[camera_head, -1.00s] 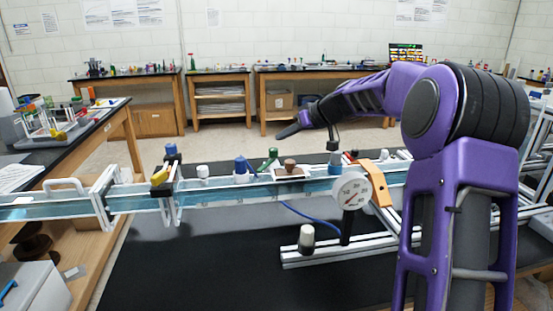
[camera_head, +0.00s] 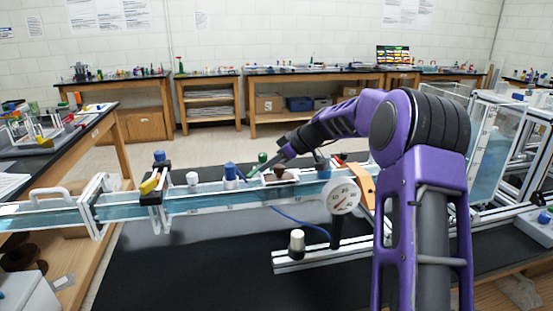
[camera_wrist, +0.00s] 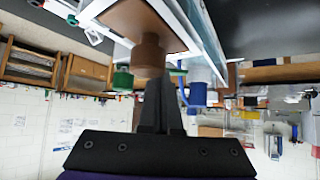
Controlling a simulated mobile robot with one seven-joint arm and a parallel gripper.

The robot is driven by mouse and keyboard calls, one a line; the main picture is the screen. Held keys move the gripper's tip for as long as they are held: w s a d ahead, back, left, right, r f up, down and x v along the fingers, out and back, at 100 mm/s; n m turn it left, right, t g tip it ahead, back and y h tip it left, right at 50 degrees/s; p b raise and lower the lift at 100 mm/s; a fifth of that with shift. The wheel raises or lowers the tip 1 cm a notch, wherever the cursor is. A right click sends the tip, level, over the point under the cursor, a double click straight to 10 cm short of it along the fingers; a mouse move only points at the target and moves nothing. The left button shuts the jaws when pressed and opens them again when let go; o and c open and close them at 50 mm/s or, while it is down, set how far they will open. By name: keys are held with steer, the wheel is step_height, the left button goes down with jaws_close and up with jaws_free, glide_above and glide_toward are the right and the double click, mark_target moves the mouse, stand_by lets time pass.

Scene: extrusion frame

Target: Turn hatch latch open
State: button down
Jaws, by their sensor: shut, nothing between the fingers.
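A brown knob (camera_head: 280,173) stands on a small flat plate on top of the long clear water channel (camera_head: 200,198); it looks like the hatch latch. In the wrist view, which is upside down, the knob (camera_wrist: 150,55) and the brown plate (camera_wrist: 138,18) are close to the fingertips. My gripper (camera_head: 254,174) is shut and empty, its narrow fingers pointing down and left beside the knob. In the wrist view the gripper (camera_wrist: 159,80) overlaps the knob's edge; I cannot tell whether it touches.
A green fitting (camera_head: 263,157) and a blue fitting (camera_head: 230,171) stand on the channel left of the knob. A yellow-handled clamp (camera_head: 150,184) is farther left. A round dial gauge (camera_head: 342,196) and a white-capped post (camera_head: 297,242) are in front. The black bench top (camera_head: 190,270) has free room.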

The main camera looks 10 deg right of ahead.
mark_target(253, 172)
steer(key=shift+w+a+f, duration=0.15)
steer(key=shift+a+f, duration=0.1)
steer(key=shift+a+f+b, duration=0.1)
steer(key=shift+b, duration=0.3)
steer(key=shift+a+m+t+h+b, duration=0.55)
steer(key=shift+m+t+h+b, duration=0.15)
steer(key=shift+m+b, duration=0.65)
steer(key=shift+w+a+b, duration=0.1)
steer(key=shift+a+b, duration=0.15)
steer(key=shift+b, duration=0.3)
steer(key=a+m+h, duration=0.1)
steer(key=m+t+h+b, duration=0.1)
steer(key=m, duration=0.1)
steer(key=shift+w+a+m+t+h, duration=0.25)
steer(key=shift+w+a+t+h, duration=0.05)
steer(key=shift+w+a+h, duration=0.1)
steer(key=shift+w+a, duration=0.45)
steer(key=shift+w, duration=0.05)
steer(key=shift+w+a+b, duration=0.3)
steer(key=shift+w+b, duration=0.05)
steer(key=shift+b, duration=0.05)
steer(key=shift+d, duration=0.1)
